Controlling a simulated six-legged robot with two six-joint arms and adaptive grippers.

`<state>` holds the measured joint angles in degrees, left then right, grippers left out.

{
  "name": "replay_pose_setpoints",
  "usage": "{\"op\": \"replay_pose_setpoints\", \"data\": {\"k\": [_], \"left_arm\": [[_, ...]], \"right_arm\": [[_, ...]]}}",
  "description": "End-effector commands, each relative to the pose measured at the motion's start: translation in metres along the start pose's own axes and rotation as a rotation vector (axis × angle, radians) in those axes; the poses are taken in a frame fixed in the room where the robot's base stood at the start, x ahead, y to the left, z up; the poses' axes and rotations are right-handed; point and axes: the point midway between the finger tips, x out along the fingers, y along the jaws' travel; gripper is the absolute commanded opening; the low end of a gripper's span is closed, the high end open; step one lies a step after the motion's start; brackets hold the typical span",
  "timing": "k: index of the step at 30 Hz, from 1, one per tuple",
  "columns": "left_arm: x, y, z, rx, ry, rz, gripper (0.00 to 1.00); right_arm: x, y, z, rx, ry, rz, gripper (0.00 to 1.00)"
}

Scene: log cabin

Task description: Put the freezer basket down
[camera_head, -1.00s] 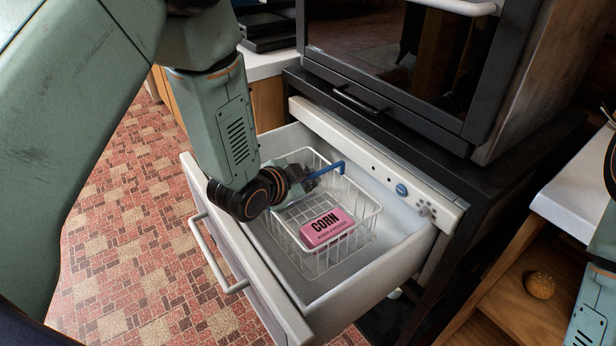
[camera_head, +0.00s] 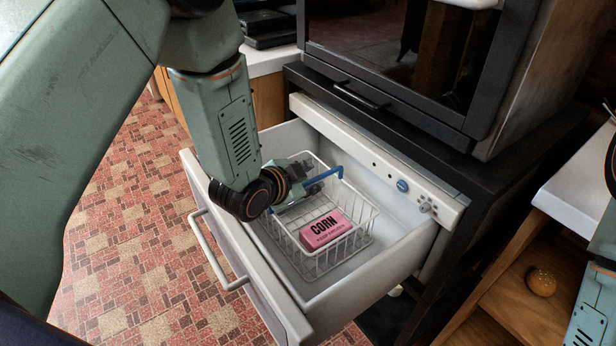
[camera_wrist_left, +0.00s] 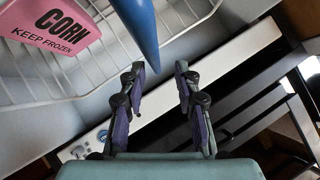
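The white wire freezer basket (camera_head: 335,262) is inside the open freezer drawer and appears to rest on its floor. A pink box marked CORN (camera_head: 327,231) lies in the basket; it also shows in the left wrist view (camera_wrist_left: 55,27). The basket's blue handle (camera_head: 327,176) stands up over it, and its blue bar (camera_wrist_left: 138,25) shows in the wrist view. My left gripper (camera_head: 306,188) is at the handle. In the wrist view its two fingers (camera_wrist_left: 160,72) are apart, with the handle's end near the left fingertip.
The drawer's front with its bar handle (camera_head: 218,262) is pulled out over the tiled floor (camera_head: 120,240). A dark-fronted appliance (camera_head: 390,60) stands above and behind.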

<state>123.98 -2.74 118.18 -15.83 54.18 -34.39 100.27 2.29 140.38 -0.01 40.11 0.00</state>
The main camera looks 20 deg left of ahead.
Motion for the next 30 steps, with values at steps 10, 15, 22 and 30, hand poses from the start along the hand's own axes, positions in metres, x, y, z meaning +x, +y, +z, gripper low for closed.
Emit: {"op": "replay_pose_setpoints", "data": {"k": [10, 15, 22, 30], "left_arm": [[-0.034, -0.008, -0.009, -0.004, -0.002, 0.0, 0.32], [-0.07, -0.008, -0.009, -0.006, -0.002, 0.0, 0.32], [-0.11, -0.008, -0.009, -0.006, -0.001, -0.001, 0.32], [-0.126, -0.006, -0.008, -0.001, 0.0, 0.0, 0.32]], "right_arm": [[-0.015, 0.0, 0.0, 0.0, 0.0, 0.0, 0.4], [-0.023, 0.0, 0.0, 0.0, 0.0, 0.0, 0.4], [-0.031, 0.0, 0.0, 0.0, 0.0, 0.0, 0.4], [-0.034, 0.0, 0.0, 0.0, 0.0, 0.0, 0.4]]}}
